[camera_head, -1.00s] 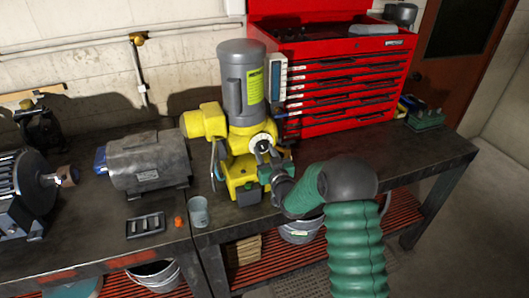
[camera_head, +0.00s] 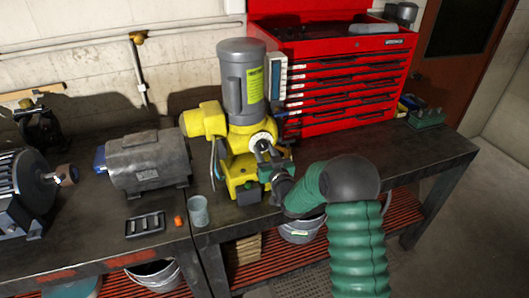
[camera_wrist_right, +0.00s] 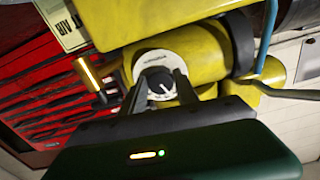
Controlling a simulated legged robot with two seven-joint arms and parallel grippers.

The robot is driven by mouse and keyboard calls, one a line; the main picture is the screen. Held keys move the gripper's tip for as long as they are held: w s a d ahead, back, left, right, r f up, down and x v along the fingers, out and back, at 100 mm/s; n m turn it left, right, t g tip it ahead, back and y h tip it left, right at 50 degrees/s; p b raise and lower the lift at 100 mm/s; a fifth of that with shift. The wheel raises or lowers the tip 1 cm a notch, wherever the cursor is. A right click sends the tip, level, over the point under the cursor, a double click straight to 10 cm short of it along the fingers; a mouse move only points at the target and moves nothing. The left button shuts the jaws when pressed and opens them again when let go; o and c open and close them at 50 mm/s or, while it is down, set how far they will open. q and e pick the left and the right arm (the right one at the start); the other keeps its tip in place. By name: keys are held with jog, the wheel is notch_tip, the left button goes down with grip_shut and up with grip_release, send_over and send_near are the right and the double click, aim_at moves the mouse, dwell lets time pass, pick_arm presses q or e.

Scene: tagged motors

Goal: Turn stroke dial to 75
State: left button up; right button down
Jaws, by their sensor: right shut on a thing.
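The stroke dial (camera_head: 262,143) is a round white scale with a dark knob on the front of the yellow and grey pump (camera_head: 243,90). My right gripper (camera_head: 266,156) reaches up to it from the lower right. In the right wrist view, the black knob (camera_wrist_right: 158,84) with a white pointer line sits between the two dark fingers of my right gripper (camera_wrist_right: 160,92), which are shut on it. The white scale ring (camera_wrist_right: 152,58) shows above the knob; its numbers are too small to read. My left gripper is in neither view.
A grey motor (camera_head: 148,165) stands left of the pump on the dark workbench (camera_head: 400,165). A cup (camera_head: 198,211), a small orange item (camera_head: 179,221) and a black tray (camera_head: 145,225) lie in front. A red tool chest (camera_head: 345,80) stands behind right.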

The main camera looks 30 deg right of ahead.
jog(key=m+b, duration=0.1)
jog(key=m, duration=0.2)
jog(key=shift+m+b, duration=1.05)
jog(key=shift+m, duration=1.95)
jog(key=c, duration=1.1)
grip_release()
jog(key=shift+c, duration=0.2)
jog(key=shift+o, duration=1.1)
jog(key=shift+s, duration=0.1)
jog(key=b+v, duration=0.1)
jog(key=v, duration=1.5)
jog(key=shift+s, duration=0.25)
